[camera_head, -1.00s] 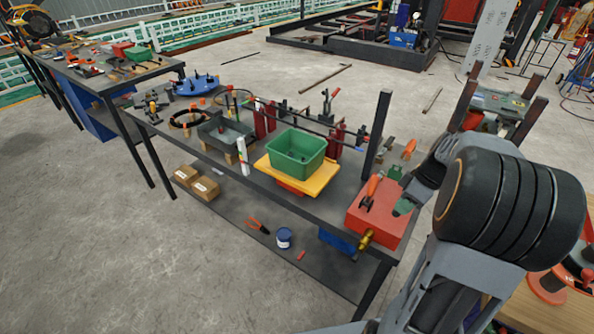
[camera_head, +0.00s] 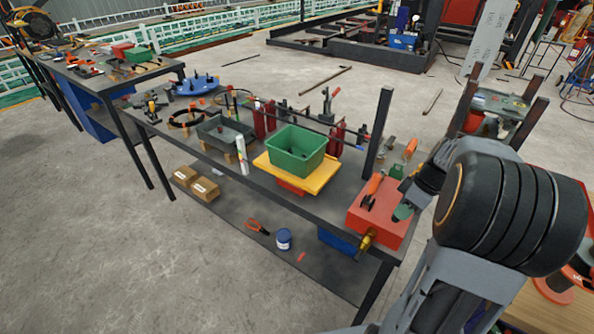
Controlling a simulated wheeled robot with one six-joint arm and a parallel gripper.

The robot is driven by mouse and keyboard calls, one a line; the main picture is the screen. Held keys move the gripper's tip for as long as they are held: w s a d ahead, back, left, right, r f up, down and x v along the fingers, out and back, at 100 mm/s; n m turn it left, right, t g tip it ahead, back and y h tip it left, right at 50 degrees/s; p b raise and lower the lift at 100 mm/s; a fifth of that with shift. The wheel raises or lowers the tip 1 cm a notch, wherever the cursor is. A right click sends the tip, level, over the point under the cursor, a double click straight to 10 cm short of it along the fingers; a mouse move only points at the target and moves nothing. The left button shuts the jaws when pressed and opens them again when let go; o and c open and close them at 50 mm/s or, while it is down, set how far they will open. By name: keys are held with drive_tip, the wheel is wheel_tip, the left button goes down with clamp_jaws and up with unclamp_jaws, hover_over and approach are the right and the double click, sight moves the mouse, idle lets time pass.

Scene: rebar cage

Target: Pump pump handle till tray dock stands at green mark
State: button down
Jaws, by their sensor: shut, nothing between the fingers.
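The tray dock (camera_head: 318,183) is a yellow plate on a red base, level above the bench, with a green bin (camera_head: 292,155) on it. A white upright post (camera_head: 242,157) stands left of it; a green mark is too small to make out clearly. The pump is a red box (camera_head: 371,220) at the bench's right end, with an orange-tipped pump handle (camera_head: 374,184) on top. My gripper (camera_head: 403,212) is shut and empty, close beside the handle's right side, over the red box. Contact with the handle cannot be told.
A dark upright post (camera_head: 379,135) stands behind the pump. A brass fitting (camera_head: 366,241) juts from the pump's front. The lower shelf holds cardboard boxes (camera_head: 205,189) and a blue can (camera_head: 284,240).

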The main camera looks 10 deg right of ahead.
wheel_tip(320, 180, up, 9)
drive_tip(key=w+d+p, duration=0.2)
drive_tip(key=p, duration=0.5)
drive_tip(key=shift+w+d, duration=0.15)
drive_tip(key=shift+w, duration=0.1)
drive_tip(key=shift+f, duration=0.2)
idle(0.8)
drive_tip(key=shift+s+a+f+b, duration=0.25)
drive_tip(key=shift+f+b, duration=0.1)
drive_tip(key=shift+f, duration=0.1)
drive_tip(key=shift+f, duration=0.1)
drive_tip(key=shift+s+a+f+b, duration=0.2)
drive_tip(key=shift+s+f+b, duration=0.05)
drive_tip(key=shift+f+b, duration=0.35)
drive_tip(key=shift+s+a+f+b, duration=0.2)
drive_tip(key=shift+a+f+b, duration=0.05)
drive_tip(key=shift+f+b, duration=0.35)
drive_tip(key=shift+f, duration=0.1)
